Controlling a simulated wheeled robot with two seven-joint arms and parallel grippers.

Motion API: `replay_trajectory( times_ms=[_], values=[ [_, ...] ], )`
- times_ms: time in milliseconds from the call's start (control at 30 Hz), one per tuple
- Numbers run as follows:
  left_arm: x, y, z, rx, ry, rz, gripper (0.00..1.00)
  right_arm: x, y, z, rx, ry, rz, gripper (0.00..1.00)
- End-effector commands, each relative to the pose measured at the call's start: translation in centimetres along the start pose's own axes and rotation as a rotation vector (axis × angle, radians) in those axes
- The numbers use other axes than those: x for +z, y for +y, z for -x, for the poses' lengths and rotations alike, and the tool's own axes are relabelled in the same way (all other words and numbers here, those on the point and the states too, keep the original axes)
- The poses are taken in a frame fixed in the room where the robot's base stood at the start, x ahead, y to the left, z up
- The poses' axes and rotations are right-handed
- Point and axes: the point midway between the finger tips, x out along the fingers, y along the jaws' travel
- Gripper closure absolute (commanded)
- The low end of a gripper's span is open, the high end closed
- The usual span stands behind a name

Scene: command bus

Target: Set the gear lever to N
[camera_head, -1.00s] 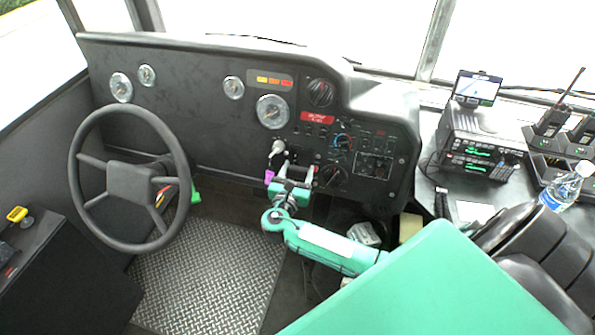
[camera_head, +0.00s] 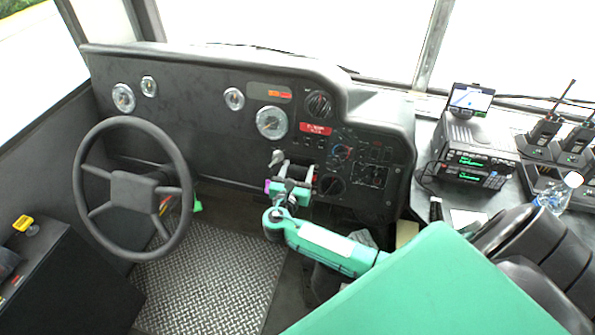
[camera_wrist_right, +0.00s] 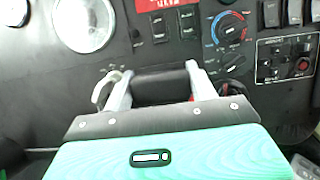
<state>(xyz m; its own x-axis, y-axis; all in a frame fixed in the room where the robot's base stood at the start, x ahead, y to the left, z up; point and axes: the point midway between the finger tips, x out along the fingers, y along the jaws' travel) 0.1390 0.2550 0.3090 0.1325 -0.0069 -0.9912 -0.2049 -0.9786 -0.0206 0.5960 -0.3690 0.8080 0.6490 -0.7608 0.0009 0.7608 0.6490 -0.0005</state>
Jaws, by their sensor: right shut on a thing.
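My right gripper (camera_head: 295,177) is at the dashboard, just right of a pale grey knobbed lever (camera_head: 277,157). In the right wrist view its two fingers (camera_wrist_right: 162,85) are closed on the ends of a black bar-shaped handle (camera_wrist_right: 165,78), which looks like the gear lever's grip. The pale lever also shows in the wrist view (camera_wrist_right: 104,88), hooked and close beside the left finger. Whether it touches the finger I cannot tell. The gear letters and the lever's base are hidden, so its position cannot be read. My left gripper is not in view.
The steering wheel (camera_head: 132,188) is to the left. Gauges and switches crowd the dashboard (camera_head: 190,70) around my gripper, with knobs (camera_head: 332,185) close on its right. A radio (camera_head: 475,152) and a bottle (camera_head: 553,195) stand on the right shelf. The metal floor plate (camera_head: 215,275) is clear.

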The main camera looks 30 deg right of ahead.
Motion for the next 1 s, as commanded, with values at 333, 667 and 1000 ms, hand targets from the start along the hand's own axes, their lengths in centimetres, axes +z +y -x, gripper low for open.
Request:
replay_trajectory(
  times_ms=[333,667,1000],
  values=[
    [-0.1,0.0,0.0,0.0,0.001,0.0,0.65,0.0,0.0,0.0,0.001,0.001,0.0,0.2],
    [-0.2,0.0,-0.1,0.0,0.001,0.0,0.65,-0.2,0.1,1.5,0.002,0.003,-0.002,0.2],
    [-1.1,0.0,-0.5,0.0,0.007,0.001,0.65,-0.2,0.0,9.0,0.002,0.005,-0.002,0.2]
  ],
)
